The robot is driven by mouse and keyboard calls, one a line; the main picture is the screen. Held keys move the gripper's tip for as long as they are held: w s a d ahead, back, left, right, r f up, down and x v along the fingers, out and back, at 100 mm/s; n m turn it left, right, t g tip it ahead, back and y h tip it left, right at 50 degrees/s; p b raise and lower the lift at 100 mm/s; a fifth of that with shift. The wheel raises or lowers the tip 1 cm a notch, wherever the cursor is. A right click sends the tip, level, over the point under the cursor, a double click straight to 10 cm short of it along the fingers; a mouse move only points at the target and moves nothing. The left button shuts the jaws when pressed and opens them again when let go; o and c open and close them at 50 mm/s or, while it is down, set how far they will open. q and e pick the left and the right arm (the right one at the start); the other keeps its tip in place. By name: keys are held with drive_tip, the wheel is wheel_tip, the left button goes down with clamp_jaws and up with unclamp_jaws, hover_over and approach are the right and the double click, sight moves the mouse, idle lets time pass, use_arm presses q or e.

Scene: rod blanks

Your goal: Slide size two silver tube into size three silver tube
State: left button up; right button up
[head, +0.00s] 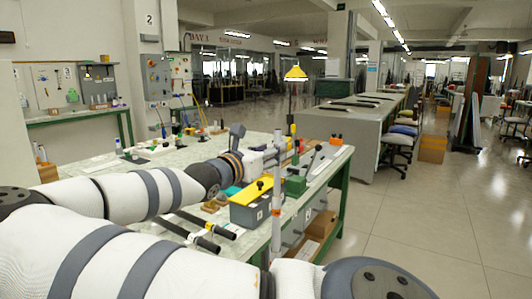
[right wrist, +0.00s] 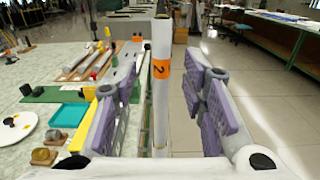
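A silver tube with an orange label marked 2 (right wrist: 162,68) stands upright in the right wrist view, between the spread purple pads of my right gripper (right wrist: 165,110). Gaps show between the tube and the pads, so this gripper looks open around it. Several tubes lie on wooden rests (right wrist: 78,66) at the left; I cannot make out which is size three.
A grey box with a yellow top (head: 250,208), a green block (head: 297,185) and a teal tray (right wrist: 68,115) are on the table (head: 90,168) close to my right gripper. Two black rods (head: 200,240) lie near its front. Open floor (head: 420,220) is on the right.

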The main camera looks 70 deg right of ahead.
drive_tip(key=v, duration=0.6)
drive_tip(key=shift+s, duration=0.1)
